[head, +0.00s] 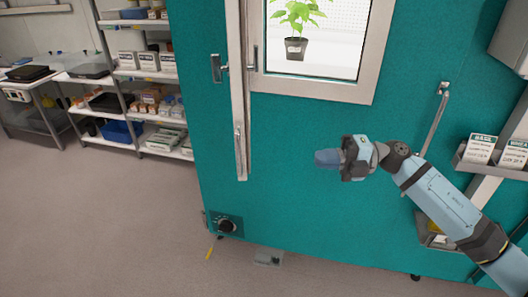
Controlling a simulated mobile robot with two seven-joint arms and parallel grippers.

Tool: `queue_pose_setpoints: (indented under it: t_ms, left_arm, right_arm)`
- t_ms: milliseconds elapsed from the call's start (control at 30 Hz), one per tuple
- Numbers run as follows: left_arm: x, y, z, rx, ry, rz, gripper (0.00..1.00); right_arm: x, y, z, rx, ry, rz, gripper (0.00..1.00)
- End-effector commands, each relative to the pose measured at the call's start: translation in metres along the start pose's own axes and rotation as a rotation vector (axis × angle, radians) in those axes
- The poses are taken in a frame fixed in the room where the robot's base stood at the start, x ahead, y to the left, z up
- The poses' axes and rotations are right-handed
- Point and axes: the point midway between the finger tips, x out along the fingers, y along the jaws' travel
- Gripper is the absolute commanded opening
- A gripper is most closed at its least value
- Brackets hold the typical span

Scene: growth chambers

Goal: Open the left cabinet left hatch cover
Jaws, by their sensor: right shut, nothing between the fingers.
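The teal cabinet (300,200) fills the middle and right of the head view. Its framed window opening (312,92) shows a white interior with a potted plant (293,46). The hatch cover (237,100) is a narrow pale panel at the opening's left side, seen nearly edge-on and standing out from the cabinet face. A bar handle (239,150) is on its lower part. My right gripper (326,158) is shut and empty, in front of the cabinet below the opening, to the right of the cover and apart from it. My left gripper is out of view.
A shelf rack (145,75) with boxes stands at the left, with a side table (35,75) beyond it. A dial box (226,225) is low on the cabinet. The floor (110,220) at the lower left is mostly clear.

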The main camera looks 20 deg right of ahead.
Motion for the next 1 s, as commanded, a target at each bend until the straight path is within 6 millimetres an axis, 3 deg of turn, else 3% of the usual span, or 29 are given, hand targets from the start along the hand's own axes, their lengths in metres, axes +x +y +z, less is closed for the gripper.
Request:
queue_pose_setpoints:
  t_ms: [167, 600, 800, 1000]
  left_arm:
    - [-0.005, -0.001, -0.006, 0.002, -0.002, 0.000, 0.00]
    - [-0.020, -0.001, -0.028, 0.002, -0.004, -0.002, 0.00]
    - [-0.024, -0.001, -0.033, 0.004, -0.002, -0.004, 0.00]
    - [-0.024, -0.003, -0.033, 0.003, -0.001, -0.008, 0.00]
  right_arm:
    - [0.021, 0.003, 0.000, 0.000, 0.003, 0.002, 0.00]
    - [0.111, 0.004, 0.000, 0.002, 0.002, 0.005, 0.00]
    - [0.133, 0.002, 0.000, 0.001, 0.001, 0.003, 0.00]
    - [0.139, 0.001, 0.000, 0.001, 0.001, 0.002, 0.00]
